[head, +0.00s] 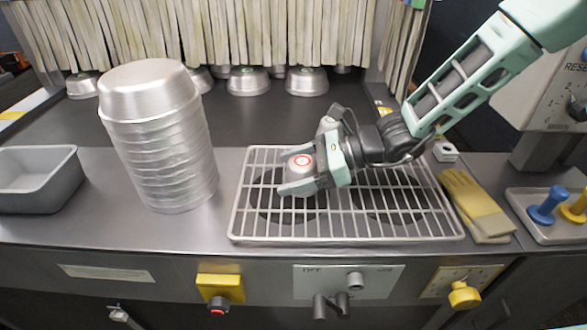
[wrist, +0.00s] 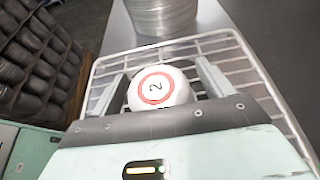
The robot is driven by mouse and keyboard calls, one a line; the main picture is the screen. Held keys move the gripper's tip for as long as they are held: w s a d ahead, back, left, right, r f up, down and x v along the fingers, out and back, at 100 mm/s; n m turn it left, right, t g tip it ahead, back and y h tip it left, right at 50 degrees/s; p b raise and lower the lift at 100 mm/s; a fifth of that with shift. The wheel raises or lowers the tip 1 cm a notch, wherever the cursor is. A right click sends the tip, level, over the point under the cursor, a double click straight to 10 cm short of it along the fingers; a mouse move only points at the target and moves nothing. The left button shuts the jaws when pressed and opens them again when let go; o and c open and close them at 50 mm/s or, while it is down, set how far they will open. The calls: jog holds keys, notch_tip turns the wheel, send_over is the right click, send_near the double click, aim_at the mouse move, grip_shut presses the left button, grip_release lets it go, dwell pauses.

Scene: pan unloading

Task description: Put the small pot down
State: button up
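In the wrist view the pot (wrist: 160,86) shows the number 2 inside the red ring, with a finger of my gripper (wrist: 165,80) on either side. I cannot tell whether the fingers press on it, nor whether it rests on the rack. Its lower part is hidden by my gripper.
A tall stack of silver pans (head: 160,140) stands left of the rack, beside a grey tin (head: 38,180). Upturned pans (head: 248,82) sit behind, under a strip curtain (head: 200,30). Yellow gloves (head: 474,205) lie right of the rack. The rack's right half is clear.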

jog(key=shift+r, duration=0.25)
jog(key=v, duration=1.2)
jog(key=shift+f, duration=0.15)
jog(key=s+a+n+g, duration=0.1)
jog(key=s+n, duration=0.1)
jog(key=s+a+n+g+h, duration=0.1)
jog(key=s, duration=0.2)
jog(key=s+n+g+h, duration=0.1)
jog(key=s+n, duration=0.1)
jog(key=shift+s+a+f+n, duration=0.15)
jog(key=shift+s+a+n, duration=0.15)
jog(key=shift+a, duration=0.1)
jog(key=s+n+h, duration=0.2)
jog(key=s+n, duration=0.1)
jog(key=s+n+g+h, duration=0.1)
jog(key=s, duration=0.1)
jog(key=shift+s+a+f, duration=0.15)
jog(key=shift+a+f, duration=0.1)
jog(key=s+d+n+t+h, duration=0.1)
jog(key=s+n+h, duration=0.3)
jog(key=n, duration=0.4)
jog(key=s+d+r+n+t+h, duration=0.1)
jog(key=s+d+n+t+h, duration=0.1)
jog(key=s+n, duration=0.4)
jog(key=d+n+h, duration=0.1)
jog(key=d+n, duration=0.1)
jog(key=shift+d+n+t+h, duration=0.3)
jog(key=shift+h, duration=0.1)
